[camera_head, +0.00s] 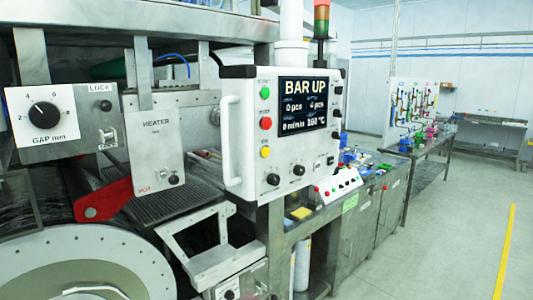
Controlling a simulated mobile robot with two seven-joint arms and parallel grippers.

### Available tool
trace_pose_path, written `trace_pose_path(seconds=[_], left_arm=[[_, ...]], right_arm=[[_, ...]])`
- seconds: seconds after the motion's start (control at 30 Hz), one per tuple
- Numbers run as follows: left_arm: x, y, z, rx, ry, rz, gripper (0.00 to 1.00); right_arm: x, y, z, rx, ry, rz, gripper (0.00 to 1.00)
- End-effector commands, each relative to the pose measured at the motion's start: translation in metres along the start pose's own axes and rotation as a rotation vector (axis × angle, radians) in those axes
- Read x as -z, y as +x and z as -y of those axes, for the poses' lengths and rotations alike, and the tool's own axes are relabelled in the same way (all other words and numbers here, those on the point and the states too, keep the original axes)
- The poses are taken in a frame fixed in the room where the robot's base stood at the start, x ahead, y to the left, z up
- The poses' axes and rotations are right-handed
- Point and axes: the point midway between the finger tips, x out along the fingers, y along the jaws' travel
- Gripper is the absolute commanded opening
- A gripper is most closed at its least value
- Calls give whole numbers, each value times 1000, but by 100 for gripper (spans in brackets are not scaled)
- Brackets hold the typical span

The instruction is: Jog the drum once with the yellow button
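The yellow button (265,152) sits on the left side of the white control panel (288,150), below a red button (266,123) and a green button (264,92). Neither of my grippers is in view.
A white handle (229,140) stands out from the panel's left edge. A heater box (155,145), a red bar (103,201) and a gap dial (43,114) are to its left. A bench (365,200) stands behind on the right. The floor (450,240) at right is clear.

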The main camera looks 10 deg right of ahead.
Motion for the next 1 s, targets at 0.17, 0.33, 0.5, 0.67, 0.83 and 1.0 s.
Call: trace_pose_path(seconds=[0.17, 0.33, 0.5, 0.67, 0.83, 1.0], left_arm=[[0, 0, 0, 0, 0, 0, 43], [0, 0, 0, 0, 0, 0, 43], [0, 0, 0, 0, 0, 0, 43], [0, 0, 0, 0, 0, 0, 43], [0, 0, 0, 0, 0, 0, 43], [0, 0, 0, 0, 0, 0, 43]], right_arm=[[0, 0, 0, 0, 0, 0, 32], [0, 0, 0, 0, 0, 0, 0], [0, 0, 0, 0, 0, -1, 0], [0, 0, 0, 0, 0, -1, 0], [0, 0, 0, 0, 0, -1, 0], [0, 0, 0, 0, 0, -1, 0]])
